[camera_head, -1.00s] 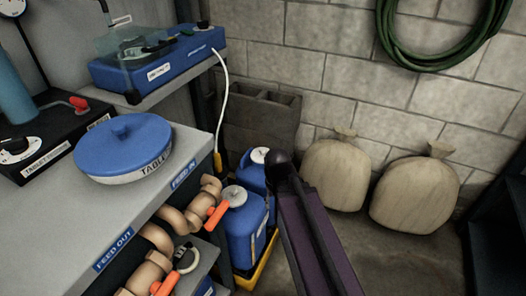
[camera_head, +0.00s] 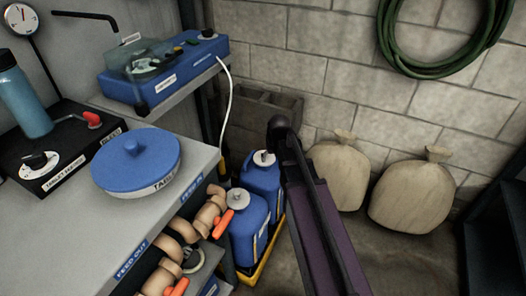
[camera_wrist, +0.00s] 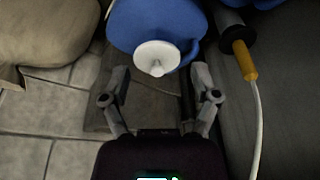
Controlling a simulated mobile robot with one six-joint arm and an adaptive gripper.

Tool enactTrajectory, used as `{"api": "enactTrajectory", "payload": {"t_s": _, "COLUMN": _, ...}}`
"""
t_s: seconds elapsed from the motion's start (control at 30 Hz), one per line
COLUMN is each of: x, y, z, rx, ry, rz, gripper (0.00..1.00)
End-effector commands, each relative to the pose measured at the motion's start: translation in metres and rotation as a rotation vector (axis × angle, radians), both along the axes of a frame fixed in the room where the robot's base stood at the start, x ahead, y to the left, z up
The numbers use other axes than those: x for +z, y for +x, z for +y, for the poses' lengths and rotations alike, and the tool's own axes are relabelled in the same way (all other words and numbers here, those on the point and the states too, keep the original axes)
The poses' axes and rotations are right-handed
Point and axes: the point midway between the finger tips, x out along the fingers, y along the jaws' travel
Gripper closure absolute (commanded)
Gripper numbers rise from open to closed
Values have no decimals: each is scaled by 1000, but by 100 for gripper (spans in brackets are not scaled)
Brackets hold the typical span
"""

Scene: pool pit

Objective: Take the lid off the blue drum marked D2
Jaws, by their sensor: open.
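Two blue drums stand side by side on the floor beside the bench, a front one (camera_head: 248,228) and a rear one (camera_head: 262,182). Each has a pale round lid, the front lid (camera_head: 238,197) and the rear lid (camera_head: 264,158). No D2 marking is readable. My gripper (camera_wrist: 159,72) is open and empty in the wrist view. I cannot tell which drum this is, or how far the fingertips are from the lid. My arm hides the gripper in the head view.
The drums stand in a yellow tray (camera_head: 262,266). Pipes with orange handles (camera_head: 222,224) crowd the left drum side. A white cable (camera_head: 229,105) hangs behind, its yellow end (camera_wrist: 244,60) near the gripper. Two sacks (camera_head: 411,194) lean on the wall.

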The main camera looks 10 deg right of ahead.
Motion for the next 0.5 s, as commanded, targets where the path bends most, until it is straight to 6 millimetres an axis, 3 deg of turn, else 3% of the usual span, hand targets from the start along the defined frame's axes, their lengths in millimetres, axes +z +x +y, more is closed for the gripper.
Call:
{"api": "enactTrajectory", "payload": {"t_s": 0.03, "x": 16, "y": 25, "z": -2, "rx": 8, "ry": 1, "rz": -27, "gripper": 22}}
{"api": "enactTrajectory", "payload": {"t_s": 0.2, "x": 33, "y": 65, "z": -4, "rx": 35, "ry": 1, "rz": -101, "gripper": 22}}
{"api": "enactTrajectory", "payload": {"t_s": 0.5, "x": 36, "y": 75, "z": -4, "rx": 45, "ry": 0, "rz": -128, "gripper": 22}}
